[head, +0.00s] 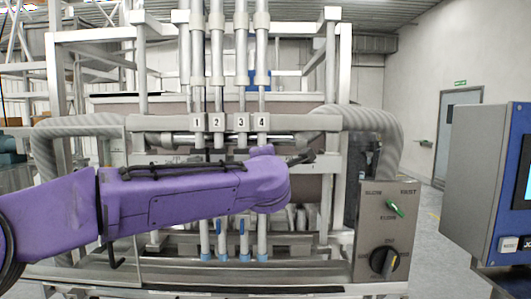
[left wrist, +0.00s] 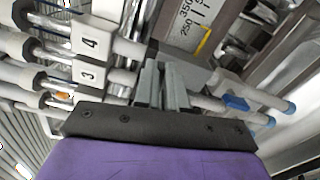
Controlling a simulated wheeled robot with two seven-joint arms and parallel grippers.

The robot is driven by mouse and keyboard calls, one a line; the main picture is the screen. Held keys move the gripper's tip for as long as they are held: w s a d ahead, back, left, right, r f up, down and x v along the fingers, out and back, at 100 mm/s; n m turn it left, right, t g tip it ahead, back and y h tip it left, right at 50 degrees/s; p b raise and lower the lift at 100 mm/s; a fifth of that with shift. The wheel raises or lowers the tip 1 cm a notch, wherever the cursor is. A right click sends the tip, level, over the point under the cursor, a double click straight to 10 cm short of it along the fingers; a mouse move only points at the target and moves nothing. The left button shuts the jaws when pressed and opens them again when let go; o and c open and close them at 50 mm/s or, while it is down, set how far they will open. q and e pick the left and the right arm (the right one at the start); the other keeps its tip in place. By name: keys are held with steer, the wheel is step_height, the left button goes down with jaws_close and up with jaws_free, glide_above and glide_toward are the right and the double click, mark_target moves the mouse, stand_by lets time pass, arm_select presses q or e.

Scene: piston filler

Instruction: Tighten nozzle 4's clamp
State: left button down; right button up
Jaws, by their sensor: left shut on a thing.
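The number 4 label (head: 262,122) marks nozzle 4, the rightmost of the numbered nozzles. The label 4 block (left wrist: 88,44) shows at the upper left in the left wrist view, above the label 3 block (left wrist: 87,76). My left gripper (left wrist: 163,75) has its grey fingers close together beside nozzle 4's tube, below the label. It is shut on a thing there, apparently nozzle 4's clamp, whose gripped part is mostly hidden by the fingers. In the head view my purple left arm crosses the nozzles from the left and hides the clamp area. My right gripper is not in view.
Hoses (head: 370,118) curve down at both sides of the filler. A control box with a green lever (head: 396,210) and a black knob (head: 384,262) stands at the lower right. A blue-grey screen cabinet (head: 478,180) stands further right. Blue nozzle tips (head: 246,257) show below my arm.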

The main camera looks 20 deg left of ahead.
arm_select(q)
steer(key=shift+m+p, duration=0.5)
steer(key=shift+m, duration=0.6)
steer(key=c, duration=1.2)
jaws_free()
steer(key=shift+w+f, duration=0.1)
steer(key=b+v, duration=0.5)
steer(key=v, duration=0.5)
steer(key=shift+s, duration=0.25)
